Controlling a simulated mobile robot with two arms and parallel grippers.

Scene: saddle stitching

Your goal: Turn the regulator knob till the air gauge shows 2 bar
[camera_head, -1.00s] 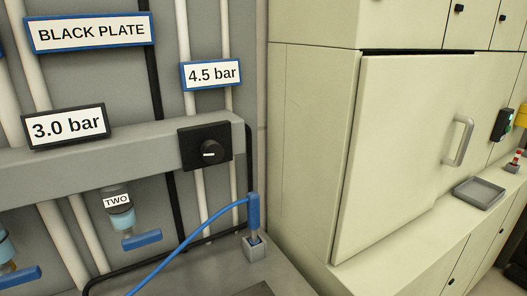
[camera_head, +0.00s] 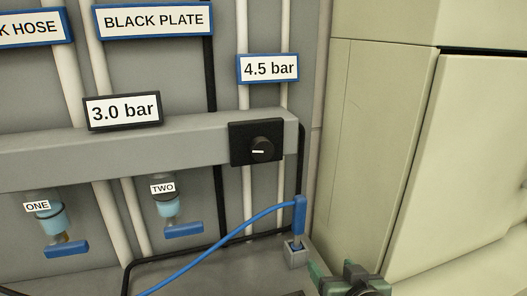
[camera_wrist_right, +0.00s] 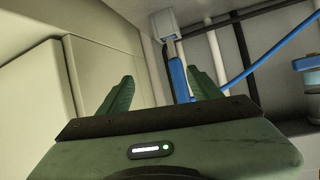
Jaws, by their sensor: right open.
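The regulator knob (camera_head: 262,150) is a round black dial with a white pointer mark, on a square black plate (camera_head: 238,143) at the right end of a grey rail. The mark lies nearly horizontal. A black-framed display (camera_head: 124,111) on the rail reads 3.0 bar. A blue-framed sign (camera_head: 268,68) above the knob reads 4.5 bar. My right gripper (camera_head: 337,274) shows at the bottom of the head view, below and right of the knob and apart from it. In the right wrist view its green fingers (camera_wrist_right: 160,82) are apart and empty. My left gripper is out of view.
A blue tool (camera_head: 299,216) with a blue hose (camera_head: 215,237) stands in a grey holder (camera_head: 296,256) near my right gripper. Valves labelled ONE (camera_head: 55,225) and TWO (camera_head: 172,209) hang below the rail. A cream cabinet (camera_head: 372,150) stands at the right.

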